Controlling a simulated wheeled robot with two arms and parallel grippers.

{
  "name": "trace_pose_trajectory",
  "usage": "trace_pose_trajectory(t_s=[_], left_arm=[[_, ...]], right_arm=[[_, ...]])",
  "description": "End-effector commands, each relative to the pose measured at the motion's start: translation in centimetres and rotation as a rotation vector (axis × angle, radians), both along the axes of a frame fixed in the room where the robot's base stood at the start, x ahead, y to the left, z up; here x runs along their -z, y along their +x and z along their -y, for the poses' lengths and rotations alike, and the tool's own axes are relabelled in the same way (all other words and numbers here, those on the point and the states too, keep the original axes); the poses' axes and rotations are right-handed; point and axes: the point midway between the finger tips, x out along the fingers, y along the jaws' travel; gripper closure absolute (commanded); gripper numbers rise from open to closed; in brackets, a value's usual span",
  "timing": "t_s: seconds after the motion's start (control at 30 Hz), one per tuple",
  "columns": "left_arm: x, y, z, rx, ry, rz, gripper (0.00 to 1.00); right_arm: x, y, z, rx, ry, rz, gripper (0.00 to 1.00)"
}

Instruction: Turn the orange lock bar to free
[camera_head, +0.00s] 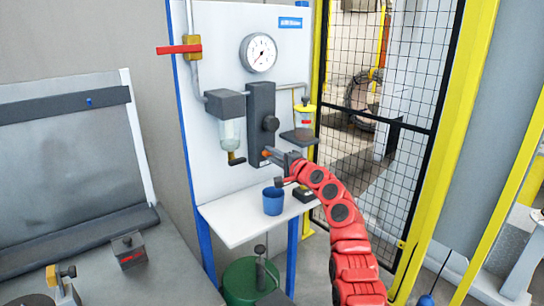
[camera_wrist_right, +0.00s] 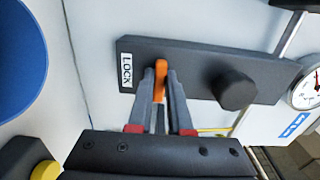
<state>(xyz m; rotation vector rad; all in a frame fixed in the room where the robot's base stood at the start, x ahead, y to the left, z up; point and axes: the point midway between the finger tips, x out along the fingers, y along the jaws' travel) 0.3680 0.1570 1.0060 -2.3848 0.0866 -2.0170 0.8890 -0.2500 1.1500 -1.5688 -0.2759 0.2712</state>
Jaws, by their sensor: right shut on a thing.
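The orange lock bar (camera_wrist_right: 160,80) sits on the dark block (camera_wrist_right: 200,70) beside a white label reading LOCK (camera_wrist_right: 126,71). My right gripper (camera_wrist_right: 159,88) is shut on the lock bar, with one finger on each side of it. In the head view a small bit of orange lock bar (camera_head: 266,153) shows at the lower end of the block (camera_head: 260,115), right at the tips of my right gripper (camera_head: 272,156). The round black knob (camera_head: 270,124) is above it on the same block. My left gripper is not in view.
A pressure gauge (camera_head: 258,53) is above the block. A clear bowl (camera_head: 229,132) hangs left of it. A blue cup (camera_head: 273,201) stands on the white shelf (camera_head: 235,222) below. A red-handled valve (camera_head: 180,48) is upper left. A yellow-framed mesh fence (camera_head: 400,130) stands at right.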

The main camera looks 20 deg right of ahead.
Motion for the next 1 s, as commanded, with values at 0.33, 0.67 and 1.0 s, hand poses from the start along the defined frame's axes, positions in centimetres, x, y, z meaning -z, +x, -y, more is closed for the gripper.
trace_pose_trajectory(t_s=[0.33, 0.67, 1.0], left_arm=[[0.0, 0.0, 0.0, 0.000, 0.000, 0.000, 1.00], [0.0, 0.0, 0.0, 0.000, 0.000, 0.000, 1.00], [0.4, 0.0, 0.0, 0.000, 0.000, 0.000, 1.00]], right_arm=[[0.1, 0.0, 0.0, -0.001, 0.000, -0.001, 0.53], [0.1, -0.3, 0.1, -0.001, 0.001, 0.000, 0.53], [0.3, -4.3, 1.7, 0.001, 0.000, 0.000, 0.53]])
